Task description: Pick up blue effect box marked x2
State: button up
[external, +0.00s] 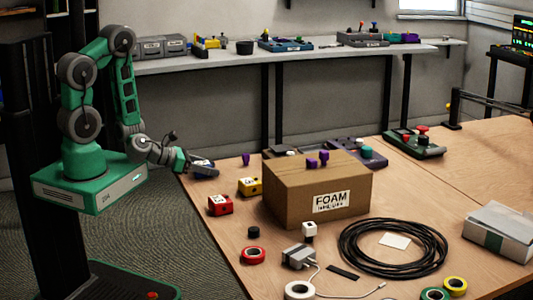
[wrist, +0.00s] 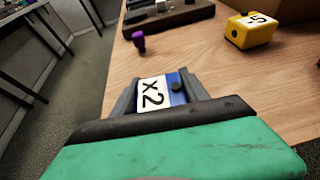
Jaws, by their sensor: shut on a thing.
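The blue effect box (wrist: 177,88) has a white label reading x2 and a dark knob. In the wrist view it sits between the fingers of my gripper (wrist: 160,92), which is shut on it. In the external view my gripper (external: 203,168) is at the far left edge of the wooden table, and the blue box (external: 201,163) shows only as a small patch there. Whether the box is clear of the table top is hard to tell.
A yellow box (external: 249,186), a red box (external: 220,205) and a purple piece (external: 246,159) stand nearby. A cardboard FOAM box (external: 317,190) blocks the middle. A black cable coil (external: 392,248) and tape rolls lie in front. Bare wood surrounds the gripper's right side.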

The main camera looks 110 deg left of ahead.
jog(key=c, duration=0.7)
jog(key=shift+o, duration=0.2)
jog(key=shift+r, duration=0.1)
